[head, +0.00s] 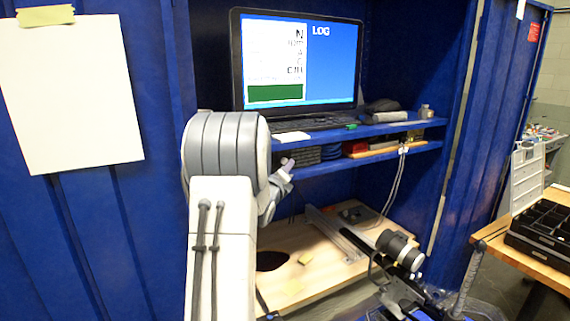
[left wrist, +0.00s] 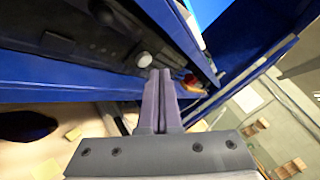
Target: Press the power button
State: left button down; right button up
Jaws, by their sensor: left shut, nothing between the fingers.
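My left gripper (head: 287,164) is in front of the lower shelf under the monitor, with its fingers together and nothing between them. In the left wrist view the closed fingers (left wrist: 160,78) point at the underside and front edge of a blue shelf. A small round white knob (left wrist: 144,60) shows just beside the fingertips; I cannot tell whether it is the power button or whether the fingers touch it. I cannot make out a power button in the head view. The monitor (head: 300,60) is lit and shows "LOG" on blue. My right gripper is not in view.
The upper blue shelf (head: 380,130) holds the monitor and a dark keyboard (head: 310,122). Dark boxes and a red item (head: 355,147) sit on the shelf below. A wooden board (head: 300,255) with a dark hole lies lower down.

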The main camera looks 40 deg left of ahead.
pick_arm(q)
jog(key=d+b, duration=0.1)
jog(key=s+d+b, duration=0.1)
jog(key=d, duration=0.1)
jog(key=s+d+b, duration=0.1)
jog(key=shift+d, duration=0.3)
dwell(0.7)
jog(key=s+d+f+n+g+h, duration=0.1)
jog(key=d+f+n+g+h, duration=0.2)
jog(key=d, duration=0.7)
jog(key=s+d+f+n+g+h, duration=0.2)
jog(key=d+f, duration=0.3)
jog(key=d, duration=0.4)
jog(key=s+d+f+n+g+h, duration=0.1)
jog(key=d+f+n+g+h, duration=0.2)
jog(key=d, duration=0.7)
jog(key=s+d+f+n+g+h, duration=0.1)
jog(key=s+d+f+n+g, duration=0.15)
jog(key=s+d, duration=0.35)
jog(key=s+d+f+n+g, duration=0.15)
jog(key=s+d+f, duration=0.3)
jog(key=s, duration=0.45)
jog(key=s+d+n+g, duration=0.1)
jog(key=s+g, duration=0.1)
jog(key=s, duration=0.5)
jog(key=s+d+f+n+g+y, duration=0.1)
jog(key=s+g, duration=0.2)
jog(key=s, duration=0.5)
jog(key=shift+f+n, duration=0.25)
jog(key=shift+n, duration=0.05)
